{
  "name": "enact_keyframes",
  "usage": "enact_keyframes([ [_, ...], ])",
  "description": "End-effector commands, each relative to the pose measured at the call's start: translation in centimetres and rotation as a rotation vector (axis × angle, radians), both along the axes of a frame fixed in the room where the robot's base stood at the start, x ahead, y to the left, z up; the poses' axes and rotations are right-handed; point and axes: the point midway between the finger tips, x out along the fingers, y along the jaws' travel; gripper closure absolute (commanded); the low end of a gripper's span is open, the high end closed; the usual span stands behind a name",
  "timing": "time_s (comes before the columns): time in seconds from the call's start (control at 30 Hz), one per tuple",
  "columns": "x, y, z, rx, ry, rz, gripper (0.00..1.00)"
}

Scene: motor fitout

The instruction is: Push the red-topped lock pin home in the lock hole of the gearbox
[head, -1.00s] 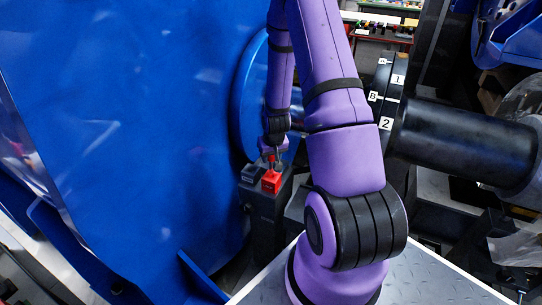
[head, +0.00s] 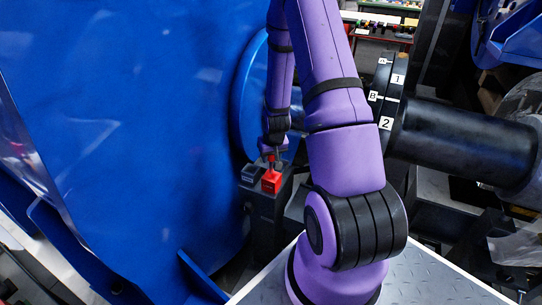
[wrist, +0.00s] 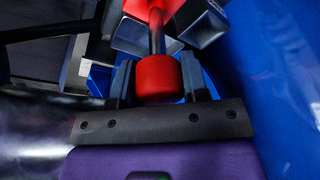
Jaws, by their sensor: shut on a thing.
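My gripper (wrist: 160,82) is shut on the red cylindrical top of the lock pin (wrist: 158,78), with one dark finger on each side. The pin's dark shank runs from the red top to a red block (wrist: 150,8) at the upper edge of the wrist view. Whether the shank is inside that block cannot be told. In the head view my gripper (head: 273,154) is small and just above the red block (head: 271,182), which sits on a dark post (head: 265,215). I cannot make out the lock hole in either view.
A dark grey block (head: 250,174) stands beside the red one. The large blue housing (head: 130,130) fills the left, close to my gripper. A black shaft (head: 465,143) and a flange with labels (head: 386,123) lie to the right. Grey box shapes (wrist: 203,25) flank the red block.

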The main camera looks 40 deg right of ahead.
Motion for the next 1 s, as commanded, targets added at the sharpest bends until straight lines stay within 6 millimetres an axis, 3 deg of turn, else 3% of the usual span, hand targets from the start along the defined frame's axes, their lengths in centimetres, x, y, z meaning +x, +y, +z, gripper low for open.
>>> enact_keyframes([
  [1.0, 0.0, 0.0, -2.0, 0.0, 0.0, 0.0, 0.9],
])
